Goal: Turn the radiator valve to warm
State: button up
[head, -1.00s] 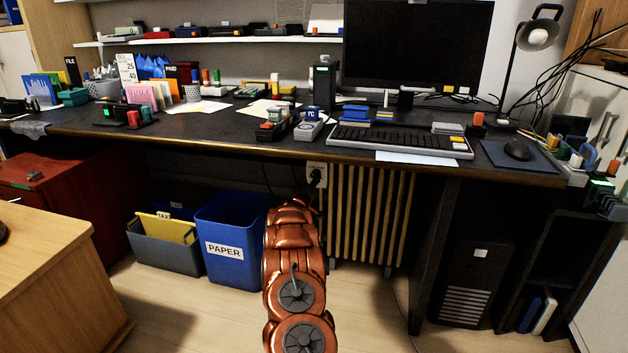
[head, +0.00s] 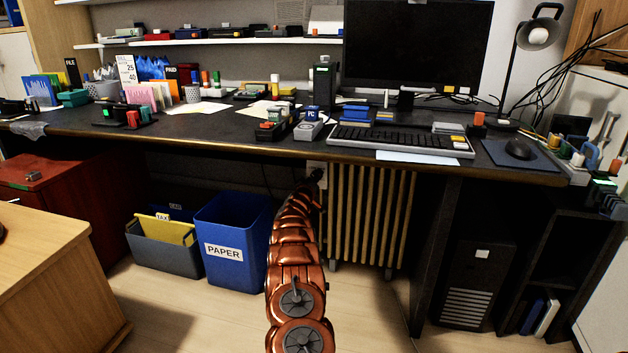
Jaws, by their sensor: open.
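The cream ribbed radiator (head: 368,222) stands under the desk, right of my copper arm. I cannot make out its valve; the radiator's left side is partly behind my arm. My arm reaches forward and up from the bottom middle, its far end beside the radiator's upper left, just under the desk edge. I cannot make out my gripper; the arm's own links hide it.
A wall socket with a dark plug (head: 317,176) is at the arm's far end. The desk front edge (head: 240,148) runs above it. A blue paper bin (head: 232,225) and a grey bin (head: 165,258) stand left. A black computer tower (head: 470,280) stands right.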

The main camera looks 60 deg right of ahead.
grip_shut()
dwell(0.5)
jog(key=shift+r+p, duration=0.1)
jog(key=shift+p, duration=0.35)
jog(key=m+p, duration=0.3)
jog(key=m, duration=1.4)
jog(key=shift+m, duration=0.3)
